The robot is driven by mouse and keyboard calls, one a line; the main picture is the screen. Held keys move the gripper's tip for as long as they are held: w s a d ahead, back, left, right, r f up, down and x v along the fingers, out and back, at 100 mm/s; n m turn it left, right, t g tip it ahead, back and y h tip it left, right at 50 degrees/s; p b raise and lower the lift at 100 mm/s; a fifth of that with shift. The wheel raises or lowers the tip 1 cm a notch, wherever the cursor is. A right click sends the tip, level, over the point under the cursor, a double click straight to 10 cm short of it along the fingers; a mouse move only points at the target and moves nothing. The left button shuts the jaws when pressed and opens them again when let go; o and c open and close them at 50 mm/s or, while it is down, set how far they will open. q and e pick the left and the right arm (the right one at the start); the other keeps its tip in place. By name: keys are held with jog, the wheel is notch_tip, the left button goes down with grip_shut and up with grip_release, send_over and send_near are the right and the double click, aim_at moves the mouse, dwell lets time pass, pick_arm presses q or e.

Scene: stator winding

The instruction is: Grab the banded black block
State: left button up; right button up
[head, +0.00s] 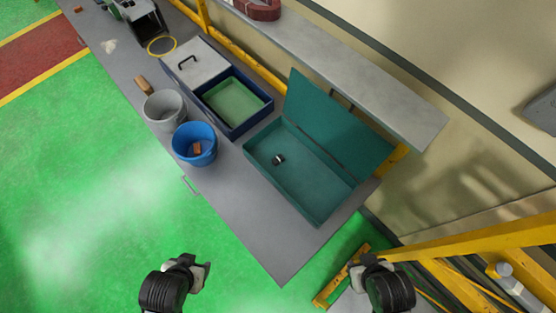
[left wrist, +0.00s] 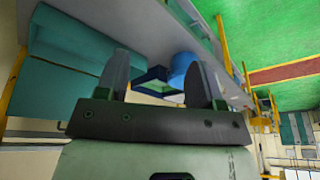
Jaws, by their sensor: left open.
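The banded black block (head: 279,159) is small and dark with a pale band. It lies on the floor of the open teal box (head: 316,192), toward its left side. My left gripper (head: 198,271) is low in the head view, off the bench's front edge and well apart from the block. In the left wrist view its two fingers (left wrist: 165,82) stand wide apart with nothing between them. My right gripper (head: 364,268) is at the lower right, also away from the block; its fingers are too small to judge. The block is not visible in the left wrist view.
The teal lid (head: 335,125) stands raised behind the box. A blue bucket (head: 194,155), a grey bucket (head: 163,112) and a dark blue bin (head: 236,127) stand to the left. A shelf (head: 350,62) runs behind. The bench corner (head: 284,262) is bare.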

pick_arm(q)
jog(key=shift+d, duration=0.25)
jog(key=o, duration=0.5)
jog(key=shift+c, duration=0.2)
